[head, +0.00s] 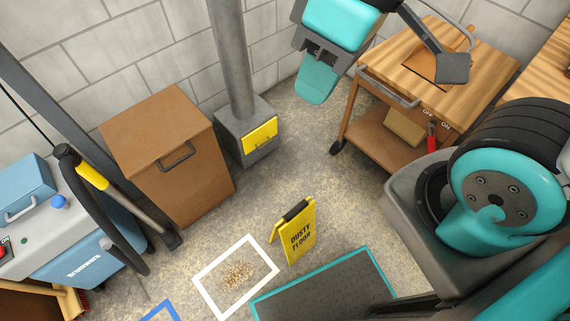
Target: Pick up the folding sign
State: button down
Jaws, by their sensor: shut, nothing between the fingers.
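The folding sign (300,239) is yellow with a black top and reads "DUSTY FLOOR". It stands upright on the floor near the middle of the head view, its legs spread. My gripper (316,88) is at the top of the view, with its teal end pointing down. It is shut and empty, well apart from the sign and above it in the picture. Nothing hides the sign's front face.
A white floor frame (205,277) around brown debris (237,274) lies just left of the sign. A teal-edged dark mat (325,295) lies in front. A brown cabinet (185,185), blue machine (85,262) and wooden cart (485,75) surround the open floor.

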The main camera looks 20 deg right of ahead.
aim_at(297, 229)
jog(key=u, duration=0.1)
jog(key=k, duration=1)
jog(key=u, duration=2.1)
jog(key=i, duration=2.6)
jog(key=z, duration=3.5)
